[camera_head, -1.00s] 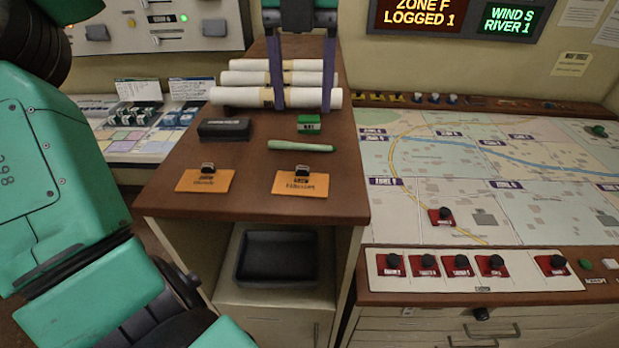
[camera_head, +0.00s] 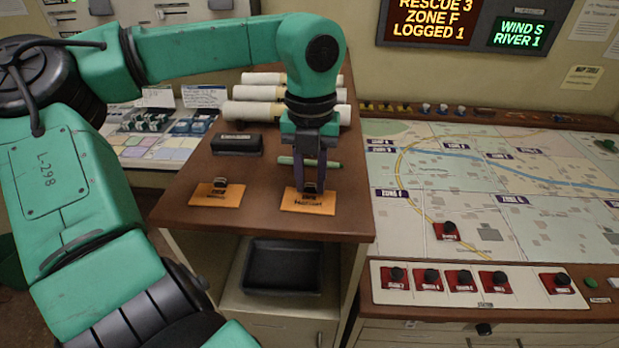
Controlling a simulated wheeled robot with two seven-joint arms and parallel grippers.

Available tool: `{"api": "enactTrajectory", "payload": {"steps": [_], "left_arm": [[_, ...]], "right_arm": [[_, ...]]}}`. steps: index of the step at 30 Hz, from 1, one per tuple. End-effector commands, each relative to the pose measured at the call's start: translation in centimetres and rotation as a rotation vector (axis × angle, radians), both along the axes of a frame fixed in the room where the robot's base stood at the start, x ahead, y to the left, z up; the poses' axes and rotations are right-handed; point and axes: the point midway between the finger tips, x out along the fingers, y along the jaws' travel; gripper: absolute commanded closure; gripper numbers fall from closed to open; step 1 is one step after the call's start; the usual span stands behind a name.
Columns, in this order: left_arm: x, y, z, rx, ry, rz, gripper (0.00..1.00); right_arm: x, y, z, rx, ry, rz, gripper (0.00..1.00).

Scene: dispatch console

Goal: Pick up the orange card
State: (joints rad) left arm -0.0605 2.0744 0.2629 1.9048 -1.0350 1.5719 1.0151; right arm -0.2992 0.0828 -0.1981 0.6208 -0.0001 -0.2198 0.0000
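Two orange cards, each with a small dark knob on top, lie on the brown desktop: the left card (camera_head: 215,196) and the right card (camera_head: 325,203). My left gripper (camera_head: 311,187) points down at the right card. Its two fingers stand close together, one on each side of that card's knob, and look closed on it. The card still lies flat on the desk. The gripper hides part of the card's back edge and the green item behind. My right gripper is not in view.
A black case (camera_head: 237,145) and a pale green stick (camera_head: 297,161) lie behind the cards. White paper rolls (camera_head: 262,110) are stacked at the back. A map table (camera_head: 480,180) with red markers stands to the right. An empty black tray (camera_head: 282,291) sits below.

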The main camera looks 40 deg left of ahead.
Motion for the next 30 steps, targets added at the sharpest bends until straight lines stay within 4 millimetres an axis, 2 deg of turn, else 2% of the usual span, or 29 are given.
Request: {"api": "enactTrajectory", "payload": {"steps": [11,16,20,27,30], "left_arm": [[0.0,0.0,0.3,0.001,0.0,0.001,1.0],[0.1,0.1,2.3,0.003,-0.003,0.002,1.0],[0.1,0.0,6.0,0.004,-0.007,0.003,1.0],[0.1,0.0,15.4,0.003,-0.005,0.003,1.0],[0.1,-0.1,18.0,0.003,-0.002,0.002,1.0]], "right_arm": [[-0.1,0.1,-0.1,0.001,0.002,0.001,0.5],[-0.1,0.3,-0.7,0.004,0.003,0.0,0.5],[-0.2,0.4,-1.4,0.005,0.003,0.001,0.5],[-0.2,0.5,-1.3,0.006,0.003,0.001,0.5],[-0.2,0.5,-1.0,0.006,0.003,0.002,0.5]]}}
